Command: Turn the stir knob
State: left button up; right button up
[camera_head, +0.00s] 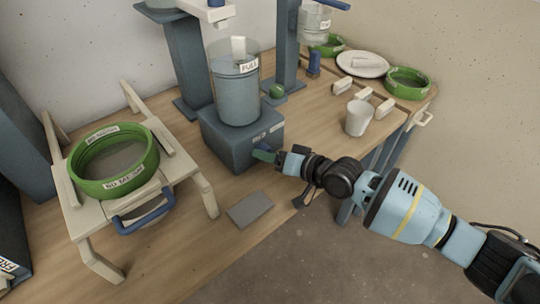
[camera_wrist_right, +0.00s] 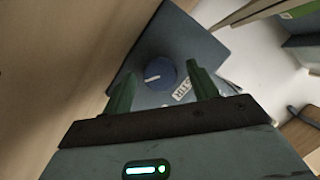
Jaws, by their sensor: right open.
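The stir knob (camera_wrist_right: 160,75) is a round dark blue dial with a white pointer line, beside a STIR label (camera_wrist_right: 182,90) in the right wrist view. It sits on the front face of the blue-grey block (camera_head: 222,140). My right gripper (camera_head: 265,155) is close in front of that face, and in the head view it hides the knob. In the right wrist view the green fingers of my right gripper (camera_wrist_right: 161,69) are apart, one on each side of the knob. Contact cannot be told. My left gripper is not in view.
A clear vessel labelled FULL (camera_head: 237,95) stands on the block. A green-rimmed sieve (camera_head: 112,188) rests on a wooden stand at the left. A grey plate (camera_head: 249,209) lies in front of the block. A white cup (camera_head: 358,118) stands to the right near the table edge.

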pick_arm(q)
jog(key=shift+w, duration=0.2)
pick_arm(e)
jog(key=shift+w+a+f, duration=0.1)
jog(key=shift+w+a, duration=0.1)
jog(key=shift+a, duration=0.05)
jog(key=c, duration=1)
jog(key=shift+r+n+p, duration=0.3)
jog(key=shift+n+p, duration=0.2)
jog(key=shift+p, duration=0.4)
jog(key=shift+n+t+h+p, duration=0.3)
jog(key=shift+n+h+p, duration=0.4)
jog(key=shift+p, duration=0.3)
jog(key=shift+n+t+h+p, duration=0.3)
jog(key=shift+n+h+p, duration=0.2)
jog(key=shift+n+p, duration=0.35)
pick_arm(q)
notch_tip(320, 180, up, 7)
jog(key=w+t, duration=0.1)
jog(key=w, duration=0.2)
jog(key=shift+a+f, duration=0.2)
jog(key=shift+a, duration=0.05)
pick_arm(e)
jog(key=shift+f+n, duration=0.2)
jog(key=shift+n, duration=0.25)
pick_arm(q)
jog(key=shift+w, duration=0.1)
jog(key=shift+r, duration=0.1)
pick_arm(e)
jog(key=o, duration=1)
